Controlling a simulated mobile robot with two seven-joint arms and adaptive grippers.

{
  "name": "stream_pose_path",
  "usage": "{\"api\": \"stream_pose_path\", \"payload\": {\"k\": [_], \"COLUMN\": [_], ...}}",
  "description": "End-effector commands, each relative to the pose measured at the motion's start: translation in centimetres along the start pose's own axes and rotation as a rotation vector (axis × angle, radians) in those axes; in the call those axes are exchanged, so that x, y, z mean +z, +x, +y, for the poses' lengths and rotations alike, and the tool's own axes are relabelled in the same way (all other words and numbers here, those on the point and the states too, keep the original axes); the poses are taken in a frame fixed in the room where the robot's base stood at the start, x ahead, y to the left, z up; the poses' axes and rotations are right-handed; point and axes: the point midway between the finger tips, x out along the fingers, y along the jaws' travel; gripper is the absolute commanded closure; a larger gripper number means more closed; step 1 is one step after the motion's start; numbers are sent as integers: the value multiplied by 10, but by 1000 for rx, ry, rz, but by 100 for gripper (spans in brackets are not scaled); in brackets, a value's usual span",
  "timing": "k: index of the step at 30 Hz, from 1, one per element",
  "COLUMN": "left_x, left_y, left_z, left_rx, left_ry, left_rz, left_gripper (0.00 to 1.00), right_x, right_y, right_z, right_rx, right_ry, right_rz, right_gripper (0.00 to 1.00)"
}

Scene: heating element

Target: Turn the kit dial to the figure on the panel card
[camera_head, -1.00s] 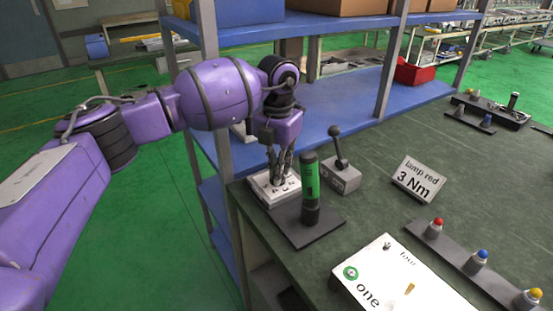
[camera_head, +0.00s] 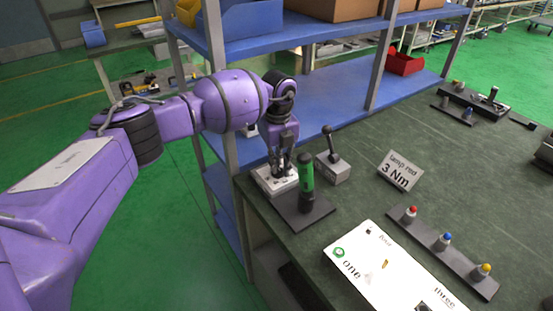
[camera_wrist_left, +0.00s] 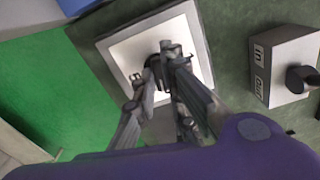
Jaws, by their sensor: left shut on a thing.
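The card (camera_head: 399,170) on the bench reads "lamp red 3 Nm". A small white box with dark markings (camera_head: 264,186), which looks like the kit dial's base, sits at the bench's left corner. My left gripper (camera_head: 281,172) points down over it. In the left wrist view my left gripper (camera_wrist_left: 160,70) is shut on a small dark knob (camera_wrist_left: 151,73) in the middle of the white face (camera_wrist_left: 120,47). The fingers cover most of the knob, so its setting cannot be read. My right gripper is not in view.
A green-handled tool (camera_head: 307,180) stands upright on a dark plate, close beside my left gripper. A grey lever box (camera_head: 333,172) is just behind it. A white panel (camera_head: 365,262) lettered "one" and "three" and a strip with red, blue and yellow lamps (camera_head: 443,243) lie nearer.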

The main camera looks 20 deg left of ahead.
Motion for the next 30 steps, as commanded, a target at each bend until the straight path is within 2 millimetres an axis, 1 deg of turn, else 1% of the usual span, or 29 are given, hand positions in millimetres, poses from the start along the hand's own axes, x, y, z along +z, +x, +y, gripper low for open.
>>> {"api": "stream_pose_path", "payload": {"k": [1,10,27,28,30], "left_x": [2,3,3,3,3], "left_y": [-9,-6,-4,-4,-4], "left_z": [-1,-1,-1,-1,-1], "left_rx": [-7,-7,-6,-6,-6], "left_ry": [-31,-149,-175,-175,-175], "left_rz": [-8,-7,-6,-6,-5], "left_gripper": [100,100,100,85,76], "right_x": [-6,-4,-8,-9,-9], "right_y": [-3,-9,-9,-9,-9], "right_z": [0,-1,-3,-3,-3], "right_rx": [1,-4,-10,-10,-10], "right_ry": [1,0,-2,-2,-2], "right_rz": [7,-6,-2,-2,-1], "right_gripper": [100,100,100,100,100]}}
